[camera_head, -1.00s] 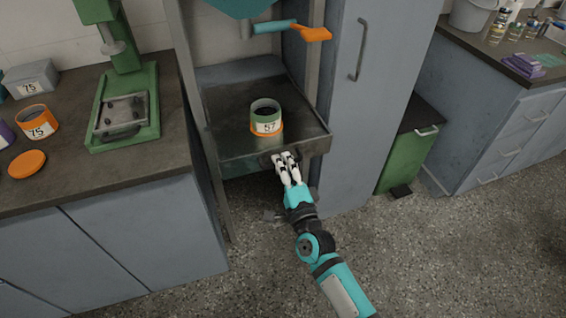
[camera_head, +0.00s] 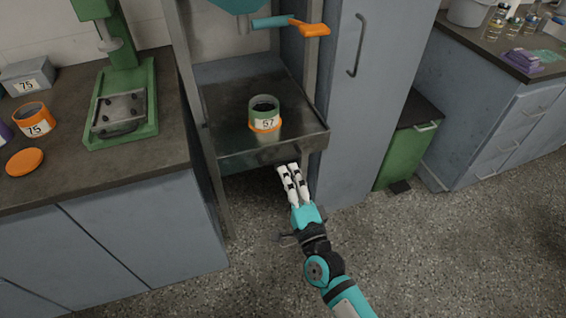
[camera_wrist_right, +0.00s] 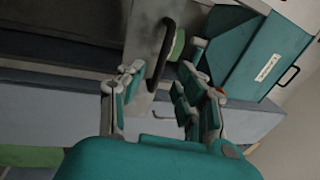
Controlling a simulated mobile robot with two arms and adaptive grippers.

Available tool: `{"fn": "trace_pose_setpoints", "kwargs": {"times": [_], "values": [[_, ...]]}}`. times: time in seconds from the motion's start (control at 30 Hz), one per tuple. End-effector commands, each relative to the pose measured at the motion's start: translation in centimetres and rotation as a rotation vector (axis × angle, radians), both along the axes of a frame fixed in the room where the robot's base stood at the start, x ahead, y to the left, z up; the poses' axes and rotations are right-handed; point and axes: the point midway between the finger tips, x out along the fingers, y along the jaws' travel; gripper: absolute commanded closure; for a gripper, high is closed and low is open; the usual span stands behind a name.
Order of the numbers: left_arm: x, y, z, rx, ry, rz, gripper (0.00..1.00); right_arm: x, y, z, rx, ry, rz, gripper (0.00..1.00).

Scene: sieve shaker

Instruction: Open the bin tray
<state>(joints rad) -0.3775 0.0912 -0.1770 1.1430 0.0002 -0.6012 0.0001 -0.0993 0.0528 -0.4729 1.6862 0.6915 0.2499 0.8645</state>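The bin tray (camera_head: 230,153) is a dark metal tray in a tall frame under a teal hopper (camera_head: 236,5). My right gripper (camera_head: 287,169) is just in front of and below the tray's front edge. In the right wrist view its fingers (camera_wrist_right: 160,84) are apart with nothing between them. My left gripper is not in view.
A grey cabinet (camera_head: 355,110) and a green bin (camera_head: 408,145) stand at the right. The floor in front is clear.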

Motion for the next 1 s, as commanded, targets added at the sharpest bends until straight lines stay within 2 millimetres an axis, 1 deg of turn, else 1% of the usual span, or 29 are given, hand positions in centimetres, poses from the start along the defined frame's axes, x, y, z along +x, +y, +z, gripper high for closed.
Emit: {"fn": "trace_pose_setpoints", "kwargs": {"times": [0.03,0.1,0.2,0.33,0.5,1.0], "values": [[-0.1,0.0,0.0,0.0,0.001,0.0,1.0,-1.2,-0.4,-0.4,-0.003,0.002,0.001,0.66],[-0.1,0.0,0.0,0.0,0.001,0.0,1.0,-2.5,-0.8,-0.6,-0.002,0.002,0.002,0.66],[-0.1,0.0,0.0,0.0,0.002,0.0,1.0,-4.1,-1.3,-0.9,-0.001,0.002,0.002,0.66],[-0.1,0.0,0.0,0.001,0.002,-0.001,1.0,-5.4,-1.7,-1.2,0.0,0.001,0.0,0.66],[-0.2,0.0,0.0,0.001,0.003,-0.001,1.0,-5.9,-1.9,-1.2,0.0,0.0,0.0,0.66],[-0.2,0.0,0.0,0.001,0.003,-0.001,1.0,-5.9,-1.9,-1.4,-0.007,0.003,0.0,0.66]]}}
